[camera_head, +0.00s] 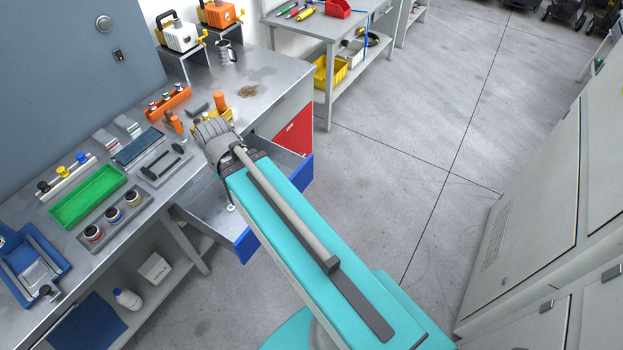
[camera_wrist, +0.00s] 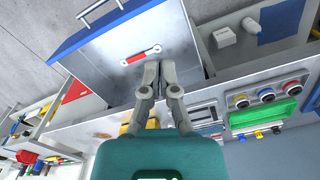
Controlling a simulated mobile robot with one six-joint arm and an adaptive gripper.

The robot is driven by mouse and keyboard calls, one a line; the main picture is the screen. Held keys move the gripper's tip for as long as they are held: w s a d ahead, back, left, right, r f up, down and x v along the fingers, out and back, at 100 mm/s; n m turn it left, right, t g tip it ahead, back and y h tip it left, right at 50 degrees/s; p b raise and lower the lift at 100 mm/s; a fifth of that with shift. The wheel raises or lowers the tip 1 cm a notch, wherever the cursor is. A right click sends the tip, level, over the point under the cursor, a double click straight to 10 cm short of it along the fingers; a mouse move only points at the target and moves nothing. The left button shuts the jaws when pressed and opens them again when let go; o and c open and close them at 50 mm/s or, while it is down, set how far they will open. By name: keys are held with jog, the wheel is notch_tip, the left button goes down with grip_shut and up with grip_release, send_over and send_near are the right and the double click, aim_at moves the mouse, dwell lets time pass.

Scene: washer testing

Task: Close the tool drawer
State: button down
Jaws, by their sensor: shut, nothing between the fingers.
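The tool drawer stands pulled out from under the workbench, with its blue front (camera_head: 245,245) out over the floor. My arm covers its middle in the head view. In the wrist view the grey drawer (camera_wrist: 105,62) shows at the top, with its blue front edge (camera_wrist: 85,32) and a handle (camera_wrist: 98,12) on the outer side. A red and white tool (camera_wrist: 141,55) lies inside it. My gripper (camera_wrist: 160,68) is shut and empty, its fingertips in front of the rear part of the drawer near the bench edge. I cannot tell whether they touch anything.
The workbench top (camera_head: 275,75) holds a green tray (camera_head: 88,196), an orange rack (camera_head: 168,103) and several small parts. A red panel (camera_head: 294,132) is beside the drawer. Grey cabinets (camera_head: 530,190) stand at the right. The floor (camera_head: 400,130) between is clear.

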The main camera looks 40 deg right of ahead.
jog(key=w+d+f+m+t+y+b, duration=0.2)
jog(key=d+f+m+b, duration=0.6)
jog(key=d+f+b, duration=0.1)
jog(key=w+d+f+m+t+y+b, duration=0.1)
jog(key=w+d+f+m+b, duration=0.1)
jog(key=d+f+m+b, duration=0.65)
jog(key=s+d+f+m+t+b, duration=0.2)
jog(key=d+f+m+b, duration=0.3)
jog(key=d, duration=0.5)
jog(key=s+d+f+m+t+b, duration=0.2)
jog(key=d+f+m+b, duration=0.3)
jog(key=d+m+b, duration=0.5)
jog(key=shift+d+f+t+b, duration=0.3)
jog(key=shift+d+t, duration=0.35)
jog(key=shift+t, duration=0.05)
jog(key=shift+w, duration=0.1)
